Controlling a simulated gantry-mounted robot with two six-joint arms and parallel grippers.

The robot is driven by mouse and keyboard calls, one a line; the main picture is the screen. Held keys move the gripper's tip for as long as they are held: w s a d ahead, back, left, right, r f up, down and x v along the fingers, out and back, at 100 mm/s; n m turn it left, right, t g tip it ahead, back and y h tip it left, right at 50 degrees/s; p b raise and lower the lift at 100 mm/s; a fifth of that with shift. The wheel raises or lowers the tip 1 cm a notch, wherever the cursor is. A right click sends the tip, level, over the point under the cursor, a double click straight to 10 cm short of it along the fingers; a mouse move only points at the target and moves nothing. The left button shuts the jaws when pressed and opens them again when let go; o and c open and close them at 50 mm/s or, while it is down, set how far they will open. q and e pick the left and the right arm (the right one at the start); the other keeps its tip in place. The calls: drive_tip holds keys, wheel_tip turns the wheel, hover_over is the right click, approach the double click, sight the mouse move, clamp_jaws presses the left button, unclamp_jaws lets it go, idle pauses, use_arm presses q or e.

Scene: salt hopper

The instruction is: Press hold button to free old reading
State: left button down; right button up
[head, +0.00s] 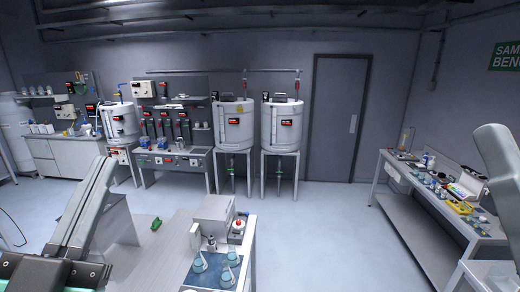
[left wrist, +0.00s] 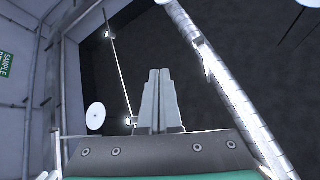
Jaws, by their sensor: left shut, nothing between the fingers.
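My left gripper (head: 101,165) rises from the lower left of the head view, fingers pointing up and away. The left wrist view shows its two grey fingers (left wrist: 159,72) pressed together with nothing between them. It touches nothing that I can see. Small boxes with red displays sit on the pale tanks, among them the middle tank (head: 233,128) and the right tank (head: 281,130). A white box with a red display (head: 143,89) hangs on the back panel. The hold button is too small to tell. A grey part of my right arm shows at the right edge; its fingers cannot be made out.
A near table (head: 170,250) holds a grey instrument box (head: 213,210) and flasks on a blue mat (head: 208,274). A cluttered side bench (head: 395,172) stands at the right. A closed grey door (head: 335,120) is at the back. The floor between is clear.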

use_arm(q)
drive_tip(key=s+r+n+t+h, duration=0.1)
drive_tip(key=s+r+n+t, duration=0.1)
drive_tip(key=s+r+n, duration=0.2)
drive_tip(key=s+r, duration=0.2)
drive_tip(key=s, duration=0.2)
drive_tip(key=shift+d, duration=0.35)
drive_tip(key=shift+r, duration=0.1)
